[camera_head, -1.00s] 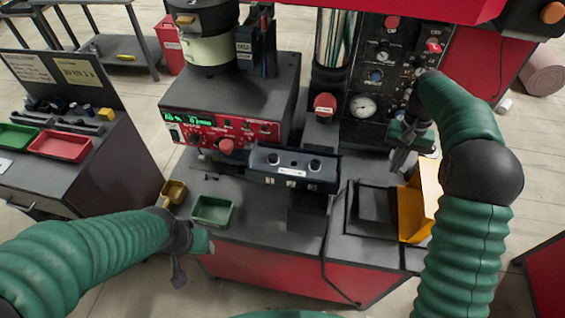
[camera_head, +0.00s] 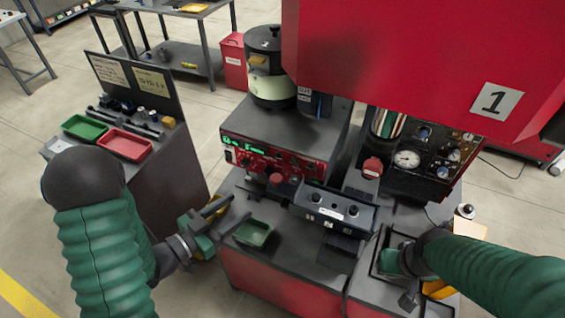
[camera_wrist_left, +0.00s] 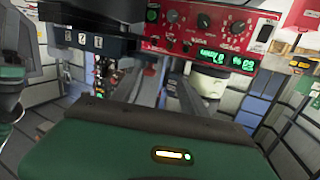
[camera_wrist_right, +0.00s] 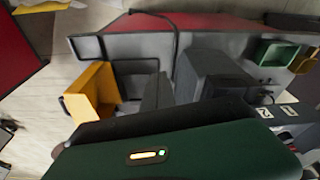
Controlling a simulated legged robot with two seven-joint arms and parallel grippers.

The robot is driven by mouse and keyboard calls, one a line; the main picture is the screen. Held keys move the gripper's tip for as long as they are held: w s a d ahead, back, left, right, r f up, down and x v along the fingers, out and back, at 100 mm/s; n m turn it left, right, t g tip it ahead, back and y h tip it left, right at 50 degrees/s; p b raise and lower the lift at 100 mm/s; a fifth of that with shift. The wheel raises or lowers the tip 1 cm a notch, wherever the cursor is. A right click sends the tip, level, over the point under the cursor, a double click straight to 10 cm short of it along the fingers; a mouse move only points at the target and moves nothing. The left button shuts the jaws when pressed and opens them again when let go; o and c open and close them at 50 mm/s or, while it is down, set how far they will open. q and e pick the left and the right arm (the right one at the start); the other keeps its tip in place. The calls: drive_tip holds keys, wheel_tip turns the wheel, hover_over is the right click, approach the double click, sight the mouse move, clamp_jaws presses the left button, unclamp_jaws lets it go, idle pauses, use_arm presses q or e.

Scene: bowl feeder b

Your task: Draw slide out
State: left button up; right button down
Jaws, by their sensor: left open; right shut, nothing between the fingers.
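The task's slide cannot be told for certain; a black block (camera_head: 335,212) with round buttons and numbered labels sits at the front of the machine, with a dark part (camera_head: 343,246) below it. The block also shows in the left wrist view (camera_wrist_left: 85,42). My left gripper (camera_head: 224,214) is open and empty, left of the block near the small green bin (camera_head: 253,232). My right gripper (camera_head: 408,298) is shut and empty, low over the machine top's right end, beside the yellow bin (camera_head: 440,289), which my arm partly hides.
A red control panel (camera_head: 270,164) stands behind the block. A red knob (camera_head: 372,167) and a gauge panel (camera_head: 410,160) are further right. A red hood (camera_head: 400,60) overhangs the back. A side bench with green (camera_head: 84,127) and red trays (camera_head: 124,144) stands left.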

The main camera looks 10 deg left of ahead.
use_arm(q)
drive_tip(key=s+r+h, duration=0.1)
drive_tip(key=r, duration=0.1)
drive_tip(key=b, duration=1.1)
approach(280, 175)
drive_tip(key=f, duration=0.2)
drive_tip(key=shift+w+d+r+t+p, duration=0.3)
drive_tip(key=shift+w+d+r+p, duration=0.45)
drive_tip(key=shift+w+d+p, duration=0.3)
drive_tip(key=p+x, duration=0.1)
drive_tip(key=x, duration=0.8)
drive_tip(key=shift+w+a, duration=0.1)
drive_tip(key=shift+a, duration=0.1)
use_arm(e)
wheel_tip(280, 175, down, 8)
drive_tip(key=s, duration=0.1)
drive_tip(key=shift+s, duration=0.25)
use_arm(q)
drive_tip(key=shift+f, duration=0.1)
drive_tip(key=shift+c, duration=0.4)
use_arm(e)
drive_tip(key=shift+f, duration=0.1)
use_arm(q)
drive_tip(key=shift+a, duration=0.1)
drive_tip(key=c, duration=0.5)
clamp_jaws()
